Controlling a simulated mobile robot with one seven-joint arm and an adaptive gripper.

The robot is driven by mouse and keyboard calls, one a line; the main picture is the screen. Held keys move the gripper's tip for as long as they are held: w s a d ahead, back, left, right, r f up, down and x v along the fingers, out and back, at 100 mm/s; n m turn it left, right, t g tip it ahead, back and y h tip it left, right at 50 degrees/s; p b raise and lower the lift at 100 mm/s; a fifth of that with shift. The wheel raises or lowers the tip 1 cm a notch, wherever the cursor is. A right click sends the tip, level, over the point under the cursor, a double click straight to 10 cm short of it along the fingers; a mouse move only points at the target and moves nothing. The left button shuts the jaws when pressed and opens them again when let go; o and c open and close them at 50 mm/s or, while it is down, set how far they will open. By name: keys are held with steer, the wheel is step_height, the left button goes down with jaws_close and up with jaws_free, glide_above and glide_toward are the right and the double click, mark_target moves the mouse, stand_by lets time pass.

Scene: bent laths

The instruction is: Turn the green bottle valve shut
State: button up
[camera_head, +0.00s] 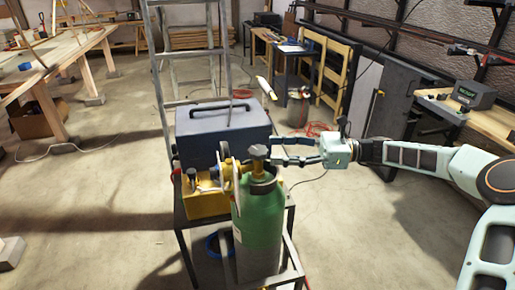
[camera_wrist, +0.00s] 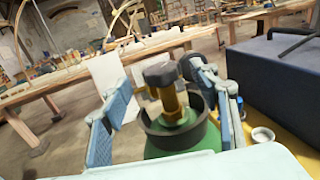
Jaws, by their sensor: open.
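The green bottle (camera_head: 258,215) stands upright on a small metal stand, with a dark collar around its neck. Its valve has a grey knob (camera_head: 258,152) on a brass stem at the top. In the wrist view the knob (camera_wrist: 160,74) and stem (camera_wrist: 173,104) rise from the collar (camera_wrist: 180,135) above the green shoulder. My gripper (camera_head: 274,151) reaches in from the right at about knob height. Its fingers are open; in the wrist view my gripper (camera_wrist: 158,80) has one blue-padded finger on each side of the valve, with gaps visible. I cannot tell whether the fingertips reach past the knob.
A dark blue toolbox (camera_head: 222,133) and yellow equipment (camera_head: 203,198) sit right behind and left of the bottle. A ladder (camera_head: 192,55) stands behind. Workbenches line the left and right. The floor (camera_head: 110,190) to the left is largely clear.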

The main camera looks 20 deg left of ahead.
mark_target(258, 149)
steer(key=x, duration=0.5)
steer(key=shift+s+a, duration=0.1)
steer(key=shift+a, duration=0.3)
steer(key=shift+c, duration=0.7)
steer(key=shift+p, duration=0.3)
steer(key=c, duration=1)
steer(key=shift+c, duration=0.2)
